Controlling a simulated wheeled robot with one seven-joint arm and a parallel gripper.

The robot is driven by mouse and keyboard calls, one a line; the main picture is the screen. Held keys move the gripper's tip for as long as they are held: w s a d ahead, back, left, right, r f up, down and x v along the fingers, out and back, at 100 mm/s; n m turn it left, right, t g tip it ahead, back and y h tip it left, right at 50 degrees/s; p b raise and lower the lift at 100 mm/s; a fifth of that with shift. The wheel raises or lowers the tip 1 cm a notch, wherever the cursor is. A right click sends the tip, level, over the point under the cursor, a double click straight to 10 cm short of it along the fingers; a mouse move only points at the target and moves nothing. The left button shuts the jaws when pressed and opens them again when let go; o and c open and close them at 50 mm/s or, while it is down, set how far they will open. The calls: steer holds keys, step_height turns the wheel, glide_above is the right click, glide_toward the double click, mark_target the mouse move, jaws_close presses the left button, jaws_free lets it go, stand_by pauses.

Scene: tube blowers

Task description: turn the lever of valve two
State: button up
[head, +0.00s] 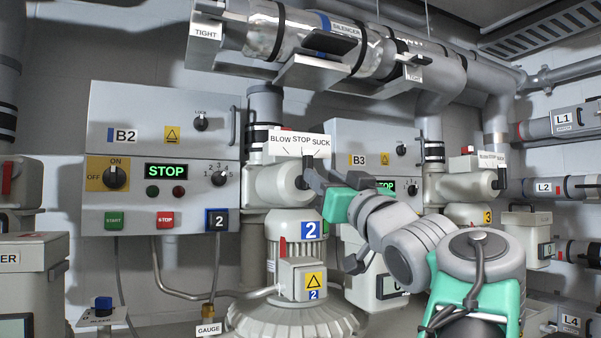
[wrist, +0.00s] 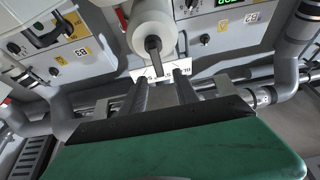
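Valve two is the pale valve body (head: 272,184) above the blower marked 2 (head: 295,240). Its sign (head: 299,145) reads BLOW, STOP, SUCK. My gripper (head: 317,182) is at the right side of this valve, just below the sign. In the wrist view, the dark lever (wrist: 153,47) sticks out from the valve's round end. The fingers of my gripper (wrist: 161,78) are apart, and the lever's tip is at or just between them. I see no finger closed on it. In the head view the fingers overlap the lever, so its exact pointing is hard to tell.
Control box B2 (head: 140,128) is on the wall to the left, and box B3 (head: 345,140) is behind my gripper. A second valve (head: 450,187) with its own lever stands to the right. The silencer pipe (head: 330,45) runs overhead.

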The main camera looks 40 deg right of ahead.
mark_target(310, 166)
steer(key=p+x, duration=0.2)
steer(key=x, duration=0.4)
steer(key=shift+w+d+r+p, duration=0.1)
steer(key=shift+w+d+p, duration=0.1)
steer(key=shift+p, duration=0.2)
steer(key=shift+w+d, duration=0.15)
steer(key=shift+w, duration=0.2)
jaws_close()
